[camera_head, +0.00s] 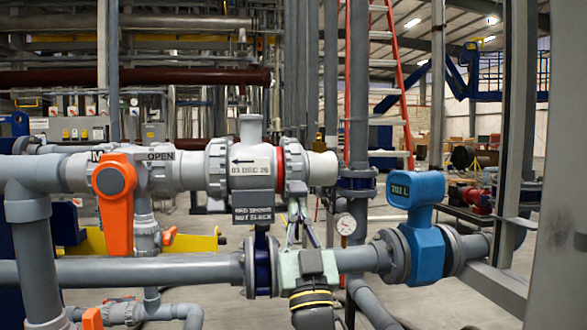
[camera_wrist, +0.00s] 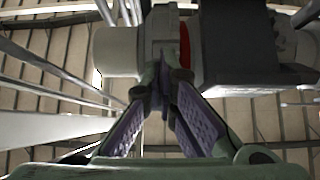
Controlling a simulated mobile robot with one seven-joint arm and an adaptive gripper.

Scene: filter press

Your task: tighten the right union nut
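The right union nut (camera_head: 293,167) is a grey ribbed ring at the right end of the valve body (camera_head: 252,167). A red band (camera_head: 281,166) shows beside it, and red also shows in the wrist view (camera_wrist: 184,50). My gripper (camera_head: 298,204) is below the nut with its fingers pointing up at the nut's underside. In the wrist view its fingertips (camera_wrist: 165,80) lean close together at the nut's lower side. The tips overlap the nut there, and I cannot tell whether they pinch part of it.
A sign (camera_head: 254,215) about red showing and nut slack hangs under the valve body, left of my fingers. An orange valve handle (camera_head: 117,200) is at left. A pressure gauge (camera_head: 345,224) and blue flow meter (camera_head: 424,235) are at right. A lower pipe (camera_head: 150,272) runs across.

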